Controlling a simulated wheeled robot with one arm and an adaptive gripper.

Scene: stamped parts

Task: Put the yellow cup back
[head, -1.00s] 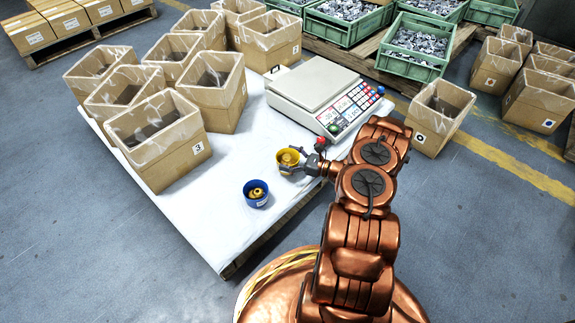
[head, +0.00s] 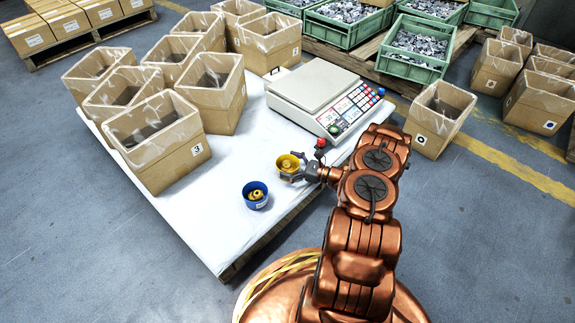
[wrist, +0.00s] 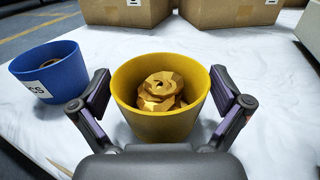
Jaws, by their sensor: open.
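The yellow cup (head: 287,164) stands upright on the white-covered pallet table (head: 235,232), right of the blue cup (head: 256,196). In the wrist view the yellow cup (wrist: 190,118) holds several brass-coloured parts (wrist: 160,90). My gripper (head: 292,175) is open around the yellow cup. In the wrist view its two fingers (wrist: 165,100) stand on either side of the cup, with a small gap at each side. The blue cup (wrist: 50,75) is left of the left finger and has a white label; brass parts show inside it in the head view.
A scale (head: 312,82) with a keypad stands behind the gripper. Several open cardboard boxes (head: 165,160) with plastic liners fill the table's left and back. Bare white surface lies left of the cups. Green crates (head: 413,65) of metal parts stand beyond.

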